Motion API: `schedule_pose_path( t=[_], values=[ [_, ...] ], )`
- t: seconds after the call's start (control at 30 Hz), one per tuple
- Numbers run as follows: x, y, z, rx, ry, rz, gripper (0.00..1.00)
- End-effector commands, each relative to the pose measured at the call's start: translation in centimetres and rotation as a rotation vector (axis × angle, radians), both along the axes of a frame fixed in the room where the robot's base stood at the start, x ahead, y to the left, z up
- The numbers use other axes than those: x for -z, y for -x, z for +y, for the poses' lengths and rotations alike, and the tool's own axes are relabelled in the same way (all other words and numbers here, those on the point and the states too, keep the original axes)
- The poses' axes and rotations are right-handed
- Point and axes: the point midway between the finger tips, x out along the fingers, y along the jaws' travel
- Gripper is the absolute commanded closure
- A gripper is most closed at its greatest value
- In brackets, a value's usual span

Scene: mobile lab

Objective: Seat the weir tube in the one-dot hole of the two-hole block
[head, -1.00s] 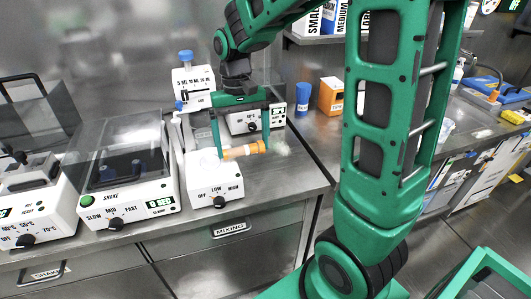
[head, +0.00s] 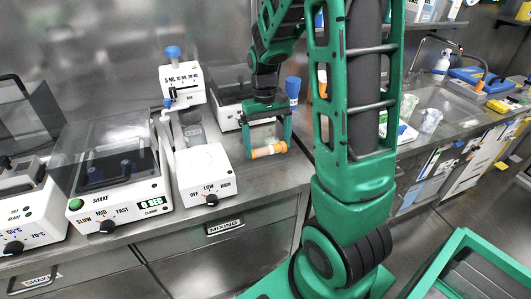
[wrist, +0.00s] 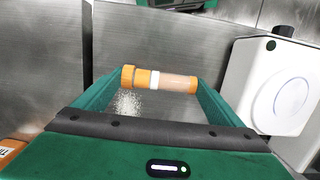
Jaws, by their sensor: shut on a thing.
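The tube (head: 268,151) is orange at its ends with a pale band in the middle. It lies roughly level between the fingertips of my gripper (head: 266,143), which is shut on it. In the wrist view the tube (wrist: 160,80) spans crosswise between the two green fingers, with its orange cap at the left, a white band and a pale peach body to the right. In the head view my gripper holds it just right of the white LOW mixer. I cannot make out the two-hole block in either view. Whether the tube touches the bench cannot be told.
The white mixer (head: 206,176) stands left of my gripper, and the shaker (head: 116,190) is farther left. A dispenser (head: 182,85) and a blue-capped bottle (head: 293,88) stand behind. The steel bench front (head: 262,192) is clear. A sink (head: 440,105) is at the right.

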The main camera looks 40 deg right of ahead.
Motion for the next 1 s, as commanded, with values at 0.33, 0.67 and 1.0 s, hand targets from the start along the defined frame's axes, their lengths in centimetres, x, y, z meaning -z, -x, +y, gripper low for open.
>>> schedule_pose_path(
  t=[0.33, 0.67, 1.0],
  values=[
    [3.7, 0.1, 0.0, 0.000, 0.000, 0.002, 0.36],
    [3.9, 0.0, 0.1, 0.000, 0.000, 0.001, 0.36],
    [3.8, 0.0, 0.1, -0.001, 0.000, 0.000, 0.00]
  ],
)
